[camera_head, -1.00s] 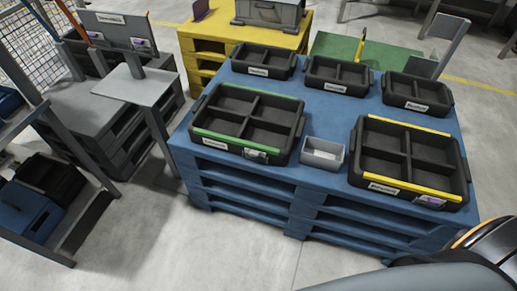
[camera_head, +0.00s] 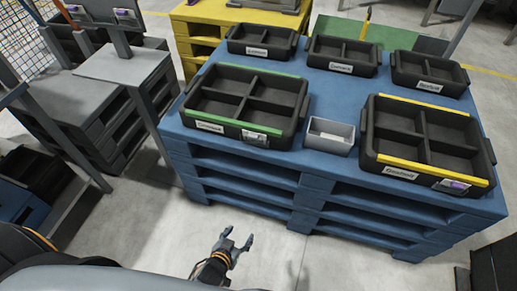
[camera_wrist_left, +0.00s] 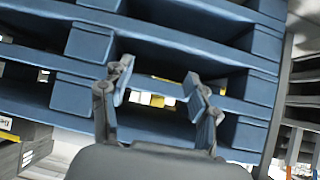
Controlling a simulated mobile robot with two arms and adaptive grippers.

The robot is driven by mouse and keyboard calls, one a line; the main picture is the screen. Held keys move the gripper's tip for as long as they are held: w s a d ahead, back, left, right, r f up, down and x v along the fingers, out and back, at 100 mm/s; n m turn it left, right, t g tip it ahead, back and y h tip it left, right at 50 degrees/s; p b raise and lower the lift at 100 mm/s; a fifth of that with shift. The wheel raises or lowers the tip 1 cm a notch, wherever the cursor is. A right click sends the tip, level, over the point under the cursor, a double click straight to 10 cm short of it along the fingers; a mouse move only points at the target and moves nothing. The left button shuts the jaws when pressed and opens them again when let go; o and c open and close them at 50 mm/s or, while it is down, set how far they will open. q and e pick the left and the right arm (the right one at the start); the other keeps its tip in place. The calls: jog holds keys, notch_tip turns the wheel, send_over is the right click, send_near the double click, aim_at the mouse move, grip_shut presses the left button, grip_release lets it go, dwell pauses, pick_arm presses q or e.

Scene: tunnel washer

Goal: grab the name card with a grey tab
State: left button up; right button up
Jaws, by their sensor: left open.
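A small card (camera_head: 255,135) sits on the front of the green-edged black tray (camera_head: 190,110); its tab looks greyish, but it is too small to be sure. Another card (camera_head: 453,186) with a purple tab sits on the front of the yellow-edged tray (camera_head: 365,125). My left gripper (camera_head: 238,244) is open and empty, in front of and below the blue pallet stack (camera_head: 235,175). In the left wrist view its fingers (camera_wrist_left: 158,88) are apart, facing the side of the pallets (camera_wrist_left: 45,90). My right gripper is not in view.
A small grey bin (camera_head: 330,135) stands between the two front trays, with something pale inside. Several smaller black trays (camera_head: 342,55) stand behind. A grey stand (camera_head: 115,62) is at the left. The floor (camera_head: 145,215) before the pallets is clear.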

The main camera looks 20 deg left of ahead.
pick_arm(q)
jog(key=w+r+t+b, duration=0.4)
jog(key=w+r, duration=0.2)
jog(key=r, duration=0.2)
jog(key=n+t+b, duration=0.1)
jog(key=t+b, duration=0.2)
jog(key=t, duration=0.1)
send_near(253, 139)
jog(key=shift+y, duration=0.3)
jog(key=w, duration=0.7)
jog(key=shift+w+d+r, duration=0.1)
jog(key=shift+w+d, duration=0.1)
jog(key=shift+w, duration=0.7)
jog(key=shift+c, duration=0.7)
jog(key=c, duration=0.8)
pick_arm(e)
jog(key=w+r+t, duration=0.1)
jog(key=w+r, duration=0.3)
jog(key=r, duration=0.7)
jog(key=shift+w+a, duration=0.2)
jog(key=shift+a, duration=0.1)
